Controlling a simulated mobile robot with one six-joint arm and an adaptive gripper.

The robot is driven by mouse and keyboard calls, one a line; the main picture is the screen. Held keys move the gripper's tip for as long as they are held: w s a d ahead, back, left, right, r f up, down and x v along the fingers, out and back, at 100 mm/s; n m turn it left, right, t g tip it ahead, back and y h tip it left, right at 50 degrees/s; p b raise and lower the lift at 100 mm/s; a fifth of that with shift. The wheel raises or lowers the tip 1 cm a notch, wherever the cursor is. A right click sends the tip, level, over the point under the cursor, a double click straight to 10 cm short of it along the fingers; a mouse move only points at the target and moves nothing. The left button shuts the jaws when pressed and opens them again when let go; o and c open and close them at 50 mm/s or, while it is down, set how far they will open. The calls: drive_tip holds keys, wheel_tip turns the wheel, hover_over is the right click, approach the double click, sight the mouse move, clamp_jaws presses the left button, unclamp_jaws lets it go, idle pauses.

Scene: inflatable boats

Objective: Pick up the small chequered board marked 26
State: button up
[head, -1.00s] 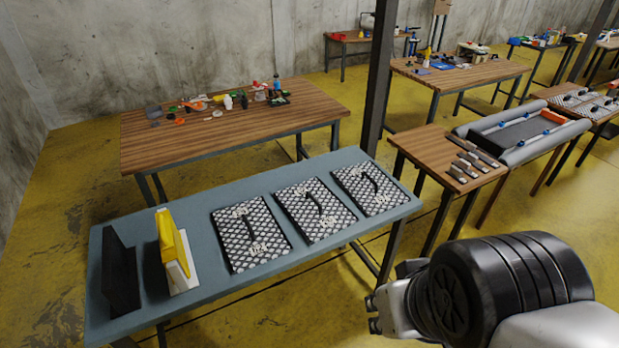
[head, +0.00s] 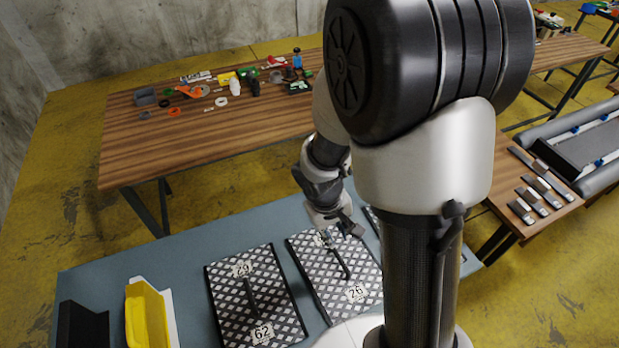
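The chequered board marked 26 (head: 318,278) lies flat on the blue-grey table, with a dark bar across its middle and the label 26 near its front edge. Its far label is partly hidden by my gripper (head: 340,234). My gripper points down over the board's far part; I cannot tell whether it touches it. Its fingers are too small and dark to show whether they are open or shut. Another chequered board (head: 230,300), labelled 29 and 62, lies to the left. A third board (head: 371,216) is mostly hidden behind my arm.
A yellow piece with a white one (head: 148,315) and a black angled piece (head: 82,325) stand on the blue-grey table (head: 190,245) at left. A wooden table (head: 190,140) with small parts stands behind. Metal bars (head: 535,195) lie on a wooden table at right.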

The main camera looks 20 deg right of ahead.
drive_tip(key=b, duration=0.6)
approach(340, 258)
drive_tip(key=x, duration=0.5)
drive_tip(key=shift+s+f, duration=0.15)
drive_tip(key=shift+s, duration=0.2)
drive_tip(key=b+x, duration=0.1)
drive_tip(key=x, duration=0.1)
drive_tip(key=b+x, duration=0.2)
drive_tip(key=x, duration=0.1)
drive_tip(key=shift+w+f, duration=0.3)
drive_tip(key=shift+r, duration=0.1)
drive_tip(key=shift+c, duration=0.3)
clamp_jaws()
